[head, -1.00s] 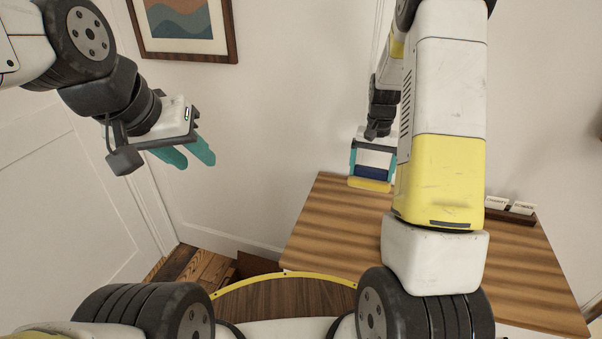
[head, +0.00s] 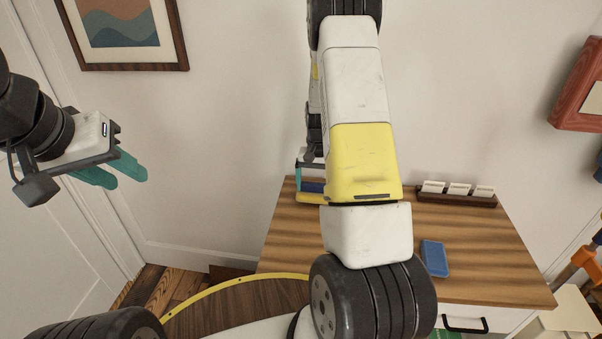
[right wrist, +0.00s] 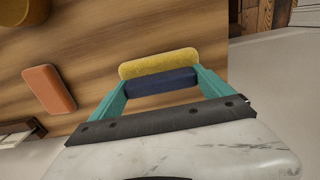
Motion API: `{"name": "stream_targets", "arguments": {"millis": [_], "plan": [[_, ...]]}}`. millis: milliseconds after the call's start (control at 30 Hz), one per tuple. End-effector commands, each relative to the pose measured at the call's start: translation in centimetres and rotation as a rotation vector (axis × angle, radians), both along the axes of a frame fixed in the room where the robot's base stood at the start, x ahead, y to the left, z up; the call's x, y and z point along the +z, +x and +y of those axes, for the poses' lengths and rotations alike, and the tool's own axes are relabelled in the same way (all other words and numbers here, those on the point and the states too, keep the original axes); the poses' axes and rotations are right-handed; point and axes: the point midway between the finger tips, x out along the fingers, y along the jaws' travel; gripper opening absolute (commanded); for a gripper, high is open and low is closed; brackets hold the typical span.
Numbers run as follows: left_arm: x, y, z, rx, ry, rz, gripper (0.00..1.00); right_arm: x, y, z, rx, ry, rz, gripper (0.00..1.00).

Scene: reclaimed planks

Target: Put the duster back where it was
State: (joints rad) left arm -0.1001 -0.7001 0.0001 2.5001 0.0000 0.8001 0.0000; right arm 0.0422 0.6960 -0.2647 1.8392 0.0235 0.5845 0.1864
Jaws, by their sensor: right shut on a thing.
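The duster is a navy block with a yellow pad. It shows in the right wrist view (right wrist: 160,64) between the teal fingers, and in the head view (head: 311,198) at the desk's back left corner, partly behind my right arm. My right gripper (right wrist: 161,84) is shut on its navy part; it also shows in the head view (head: 311,186). I cannot tell whether the duster touches the desk. My left gripper (head: 120,175) is empty in the air at the left, its teal fingers apart.
The striped wooden desk (head: 480,235) bears a rack with white cards (head: 458,192) and a blue block (head: 434,258). The right wrist view adds an orange block (right wrist: 48,89) and part of a brownish-yellow round thing (right wrist: 24,10). The wall stands behind the desk.

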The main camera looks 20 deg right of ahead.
Motion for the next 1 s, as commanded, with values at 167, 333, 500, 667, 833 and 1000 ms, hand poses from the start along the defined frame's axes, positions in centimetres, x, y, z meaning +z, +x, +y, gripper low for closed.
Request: {"name": "stream_targets", "arguments": {"millis": [167, 333, 500, 667, 833, 1000], "plan": [[0.0, 0.0, 0.0, 0.0, 0.0, 0.0, 0.36, -1.1, 0.0, 0.0, 0.001, 0.0, -0.001, 0.53], [0.0, 0.0, 0.0, 0.0, 0.0, 0.0, 0.36, -1.1, 0.0, 0.0, 0.001, 0.0, 0.0, 0.53], [0.0, 0.0, 0.0, 0.0, 0.0, 0.0, 0.36, -1.4, 0.0, 0.0, 0.001, 0.0, 0.0, 1.0], [0.0, 0.0, 0.0, 0.0, 0.0, 0.0, 0.36, -1.4, 0.0, 0.0, 0.0, 0.0, 0.0, 1.0], [0.0, 0.0, 0.0, 0.0, 0.0, 0.0, 0.36, -0.8, 0.0, 0.0, 0.0, 0.0, -0.001, 1.0], [0.0, 0.0, 0.0, 0.0, 0.0, 0.0, 0.36, 1.9, 0.1, 0.0, -0.001, 0.0, -0.004, 1.0]]}}
